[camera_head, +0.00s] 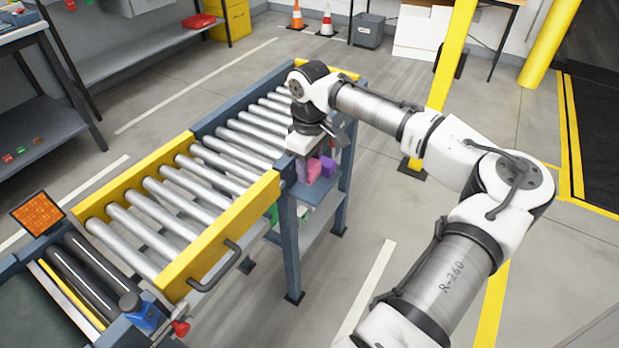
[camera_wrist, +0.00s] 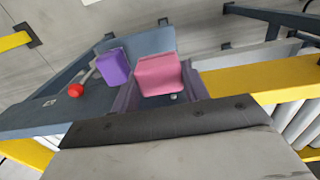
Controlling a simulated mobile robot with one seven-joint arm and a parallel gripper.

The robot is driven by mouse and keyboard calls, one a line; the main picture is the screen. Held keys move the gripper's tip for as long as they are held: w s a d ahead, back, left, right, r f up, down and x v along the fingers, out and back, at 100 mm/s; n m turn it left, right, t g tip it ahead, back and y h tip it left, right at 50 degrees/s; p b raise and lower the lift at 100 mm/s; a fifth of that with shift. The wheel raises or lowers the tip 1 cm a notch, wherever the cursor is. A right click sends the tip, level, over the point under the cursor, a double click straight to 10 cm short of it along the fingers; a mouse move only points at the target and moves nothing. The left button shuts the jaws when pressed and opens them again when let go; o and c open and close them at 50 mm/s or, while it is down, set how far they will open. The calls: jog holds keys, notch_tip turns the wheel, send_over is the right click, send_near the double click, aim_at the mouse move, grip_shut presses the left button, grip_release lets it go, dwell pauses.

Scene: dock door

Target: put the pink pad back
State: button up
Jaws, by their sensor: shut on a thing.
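The pink pad (camera_head: 314,171) is a small block beside the blue-grey frame of the roller conveyor. It also shows in the wrist view (camera_wrist: 160,74), between the two fingers of my gripper (camera_wrist: 160,88). My gripper is shut on it. In the head view my wrist hides most of the fingers. A purple block (camera_wrist: 114,68) is just left of the pink pad in the wrist view, apart from it; it also shows in the head view (camera_head: 328,166). A blue-grey shelf (camera_head: 318,194) lies below them. I cannot tell whether the pad touches the shelf.
The roller conveyor (camera_head: 235,150) with its yellow gate section (camera_head: 222,232) and dark handle stands left of my gripper. A red knob (camera_wrist: 76,90) is near the purple block in the wrist view. A yellow post (camera_head: 440,80) stands behind my arm. Floor to the right is clear.

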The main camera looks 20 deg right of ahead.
aim_at(310, 179)
jog(key=shift+f, duration=2.5)
jog(key=o, duration=0.9)
jog(key=shift+f, duration=0.1)
notch_tip(310, 179, up, 12)
jog(key=shift+r, duration=0.1)
